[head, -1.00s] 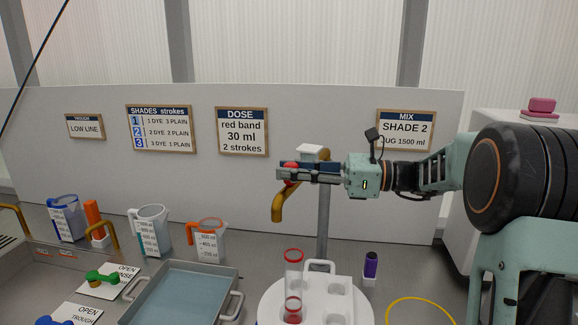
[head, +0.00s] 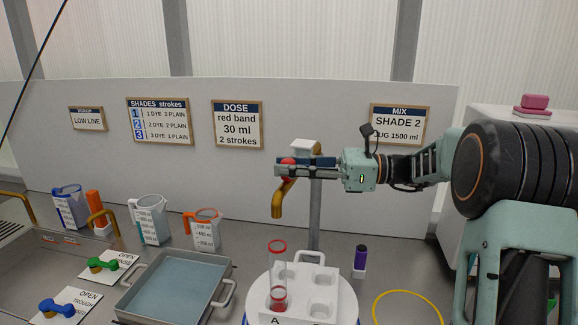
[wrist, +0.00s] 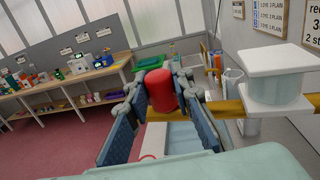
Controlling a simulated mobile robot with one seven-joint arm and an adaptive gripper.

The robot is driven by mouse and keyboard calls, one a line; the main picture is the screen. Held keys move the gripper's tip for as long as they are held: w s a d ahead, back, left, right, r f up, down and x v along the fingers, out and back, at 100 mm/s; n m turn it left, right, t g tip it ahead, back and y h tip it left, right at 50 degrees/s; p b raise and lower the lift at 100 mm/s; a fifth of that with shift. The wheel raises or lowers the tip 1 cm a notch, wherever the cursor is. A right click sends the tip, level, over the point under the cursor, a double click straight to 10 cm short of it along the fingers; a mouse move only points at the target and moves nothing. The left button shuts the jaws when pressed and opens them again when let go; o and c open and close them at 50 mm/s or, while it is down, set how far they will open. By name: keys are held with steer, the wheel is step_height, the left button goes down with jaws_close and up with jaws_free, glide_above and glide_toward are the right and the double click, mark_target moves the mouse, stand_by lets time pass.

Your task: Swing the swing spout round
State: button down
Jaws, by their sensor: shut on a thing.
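The swing spout (head: 278,205) is a brass pipe with a down-turned end. A red knob (head: 287,163) sits on the spout. My gripper (head: 287,168) is shut on the red knob, its fingers level and reaching in from the right. In the wrist view the red knob (wrist: 161,90) is between the two finger pads, and the white block (wrist: 275,85) is to the right. The middle of the spout is partly hidden behind my gripper in the head view.
A white panel closes the back.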

steer(key=c, duration=1.7)
jaws_free()
steer(key=d, duration=1.2)
steer(key=shift+s, duration=0.25)
